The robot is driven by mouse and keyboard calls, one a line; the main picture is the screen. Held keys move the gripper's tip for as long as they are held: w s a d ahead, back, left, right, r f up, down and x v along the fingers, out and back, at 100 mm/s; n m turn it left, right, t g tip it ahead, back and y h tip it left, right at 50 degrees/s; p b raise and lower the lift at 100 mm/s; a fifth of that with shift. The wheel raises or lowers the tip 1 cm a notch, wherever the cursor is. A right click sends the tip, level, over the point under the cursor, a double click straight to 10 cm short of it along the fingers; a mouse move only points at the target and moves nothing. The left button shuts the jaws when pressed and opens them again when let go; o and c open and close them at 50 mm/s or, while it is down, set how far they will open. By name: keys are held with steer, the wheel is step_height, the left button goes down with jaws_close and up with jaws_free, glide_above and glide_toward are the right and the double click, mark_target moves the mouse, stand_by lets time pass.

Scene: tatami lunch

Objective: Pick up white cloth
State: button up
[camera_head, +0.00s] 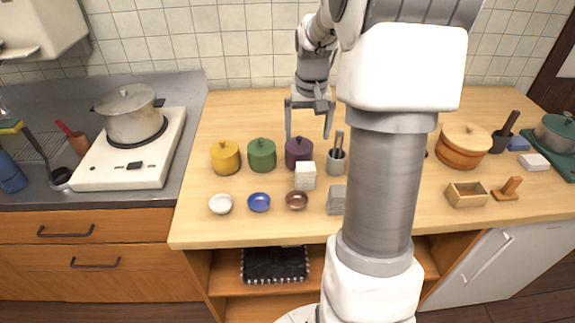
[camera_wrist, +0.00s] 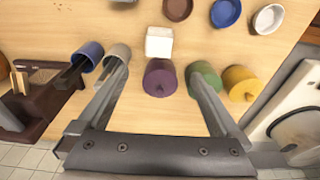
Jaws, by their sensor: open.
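A white, block-like folded stack (camera_head: 305,176), which looks like the white cloth, stands on the wooden counter in front of the purple lidded pot (camera_head: 298,152). In the wrist view the white stack (camera_wrist: 158,43) lies beyond my fingertips, just past the purple pot (camera_wrist: 160,78). My gripper (camera_head: 308,134) is open and empty, with its fingers pointing down above the back of the counter near the pots. In the wrist view my gripper (camera_wrist: 157,74) has its fingers spread wide, with the purple pot between them in the picture.
Green (camera_head: 262,154) and yellow (camera_head: 226,157) pots stand to the left. White (camera_head: 220,204), blue (camera_head: 259,202) and brown (camera_head: 297,200) bowls line the front. A grey utensil cup (camera_head: 336,164) and grey stack (camera_head: 337,199) sit close right. A smaller white block (camera_head: 534,162) lies far right.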

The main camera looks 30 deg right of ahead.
mark_target(305, 165)
steer(key=f, duration=0.7)
steer(key=w+f+b, duration=0.1)
steer(key=f, duration=0.3)
steer(key=shift+d+f, duration=0.2)
steer(key=shift+d, duration=0.1)
step_height(305, 165, down, 4)
steer(key=shift+s+f+b, duration=0.15)
steer(key=shift+b, duration=0.2)
steer(key=shift+f, duration=0.5)
steer(key=c, duration=1.4)
